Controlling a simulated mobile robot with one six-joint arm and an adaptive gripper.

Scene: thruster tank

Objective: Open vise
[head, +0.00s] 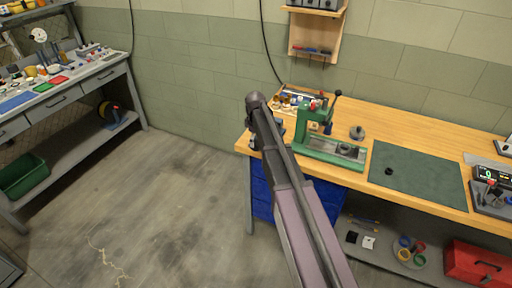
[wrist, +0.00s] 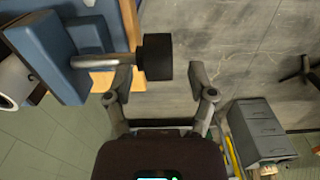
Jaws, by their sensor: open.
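In the wrist view, a blue body (wrist: 58,55), which looks like the vise, fills the upper left at the bench edge. A metal shaft (wrist: 98,61) runs right from it to a thick black knob (wrist: 155,57). My gripper (wrist: 160,75) is open, with one finger on each side of the knob in the picture. The knob appears at or just beyond the fingertips; I cannot tell whether they touch it. Nothing is held. In the head view my arm covers the bench's left corner, and the vise cannot be made out clearly there.
A green press (head: 328,150) stands on the wooden bench (head: 415,130), left of a dark green mat (head: 418,180). Blue drawers (head: 262,200) sit under the bench. A second workbench (head: 70,88) is at left. The floor (head: 160,200) between them is clear.

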